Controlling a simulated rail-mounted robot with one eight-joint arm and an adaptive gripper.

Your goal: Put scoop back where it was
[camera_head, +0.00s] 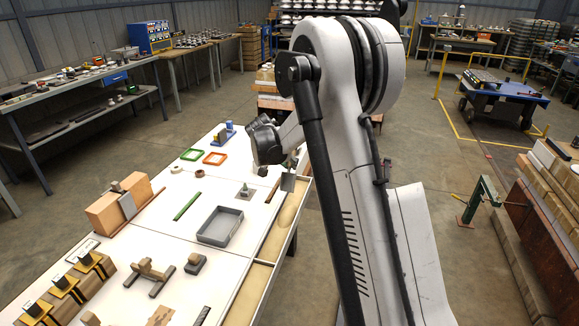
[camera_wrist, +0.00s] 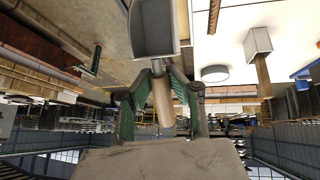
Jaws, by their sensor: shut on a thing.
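The scoop has a grey metal pan (camera_wrist: 152,28) and a tan cylindrical handle (camera_wrist: 163,102). In the wrist view the green-sided fingers of my gripper (camera_wrist: 158,68) are shut on the scoop, with the handle between them. In the head view the grey pan (camera_head: 288,182) hangs above the right edge of the white table, near the tan trough. My gripper is mostly hidden there behind my arm.
The white table (camera_head: 150,240) carries a grey tray (camera_head: 220,226), a green bar (camera_head: 187,205), green (camera_head: 192,154) and orange (camera_head: 215,158) frames, and wooden blocks (camera_head: 117,205). A tan trough (camera_head: 281,233) runs along its right edge. White surface around the grey tray is free.

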